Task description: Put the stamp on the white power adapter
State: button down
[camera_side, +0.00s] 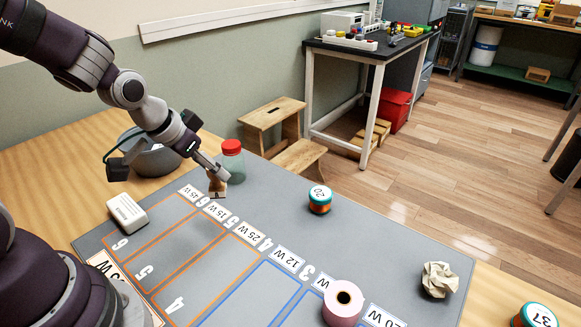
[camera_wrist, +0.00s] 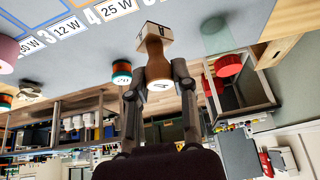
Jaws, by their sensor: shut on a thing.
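The stamp (camera_side: 217,188) is a small wooden block with a brown handle. My gripper (camera_side: 219,173) is shut on its handle, and the block points down over the grey mat near the "45 W" label. I cannot tell whether the block touches the mat. In the wrist view the stamp (camera_wrist: 154,42) sits between the two fingers of my gripper (camera_wrist: 160,72), with the round numbered end of its handle towards the camera. The white power adapter (camera_side: 127,212) lies at the mat's left edge in the side view, apart from the stamp. It is not visible in the wrist view.
A red-lidded jar (camera_side: 232,163) stands close behind my gripper. A grey bowl-like container (camera_side: 155,160) is to its left.

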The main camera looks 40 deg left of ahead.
jog(key=s+a+r+n+y, duration=0.25)
jog(key=a+n, duration=0.25)
jog(key=a, duration=0.6)
jog(key=n+g+y, duration=0.2)
jog(key=n, duration=0.2)
send_over(117, 200)
notch_tip(117, 200, down, 7)
jog(key=shift+r, duration=0.1)
jog(key=shift+f, duration=0.3)
jog(key=shift+f, duration=0.15)
jog(key=c, duration=0.9)
grip_release()
